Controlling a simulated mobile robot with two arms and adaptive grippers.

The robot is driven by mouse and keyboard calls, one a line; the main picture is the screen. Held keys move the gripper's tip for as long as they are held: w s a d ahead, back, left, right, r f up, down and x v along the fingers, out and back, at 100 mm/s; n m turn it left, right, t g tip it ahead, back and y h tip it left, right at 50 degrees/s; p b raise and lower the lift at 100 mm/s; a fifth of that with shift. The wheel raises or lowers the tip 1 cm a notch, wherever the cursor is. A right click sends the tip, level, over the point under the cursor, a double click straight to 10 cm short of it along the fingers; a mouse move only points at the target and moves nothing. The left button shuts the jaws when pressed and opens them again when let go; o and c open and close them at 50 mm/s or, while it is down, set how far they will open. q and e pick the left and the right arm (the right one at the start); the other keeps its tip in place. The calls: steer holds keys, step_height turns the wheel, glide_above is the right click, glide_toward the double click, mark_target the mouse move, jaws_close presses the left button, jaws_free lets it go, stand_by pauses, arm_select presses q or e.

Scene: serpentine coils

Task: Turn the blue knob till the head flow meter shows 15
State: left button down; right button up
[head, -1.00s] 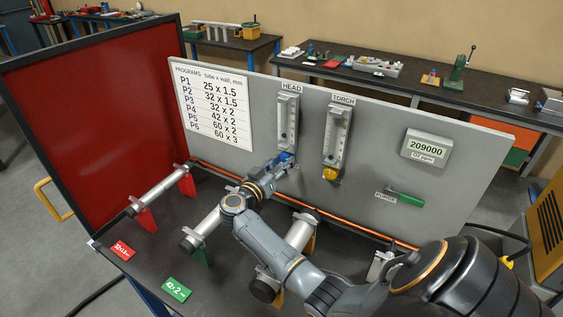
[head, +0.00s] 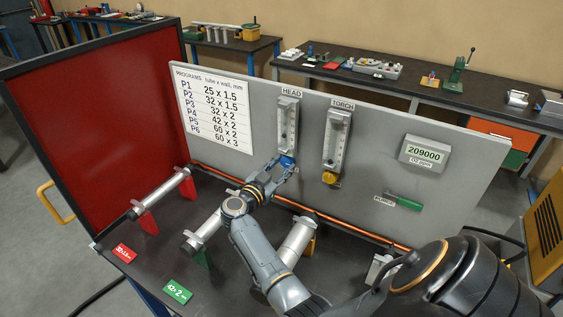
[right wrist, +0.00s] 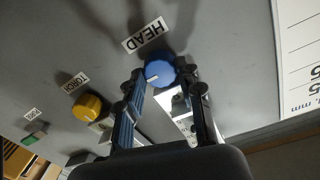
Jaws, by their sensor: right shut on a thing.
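The blue knob (right wrist: 160,75) sits below the head flow meter (head: 288,125) on the grey panel; the knob also shows in the head view (head: 287,161). It carries a white mark. My right gripper (head: 284,169) is at the knob, with its two fingers on either side of it, shut on it; it also shows in the right wrist view (right wrist: 162,88). The head flow meter is a clear upright tube with a scale. Its reading is too small to tell. My left gripper is not in view.
The torch flow meter (head: 336,140) with its yellow knob (head: 330,178) stands to the right on the panel. Further right are a green purge handle (head: 404,201) and an O2 display (head: 423,153) reading 209000. A copper pipe (head: 335,226) and tube samples lie below the panel.

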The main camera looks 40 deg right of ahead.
stand_by(0.3)
steer(key=o, duration=1.2)
steer(key=shift+c, duration=0.2)
steer(key=shift+a, duration=0.15)
steer(key=v, duration=0.7)
steer(key=shift+a, duration=0.15)
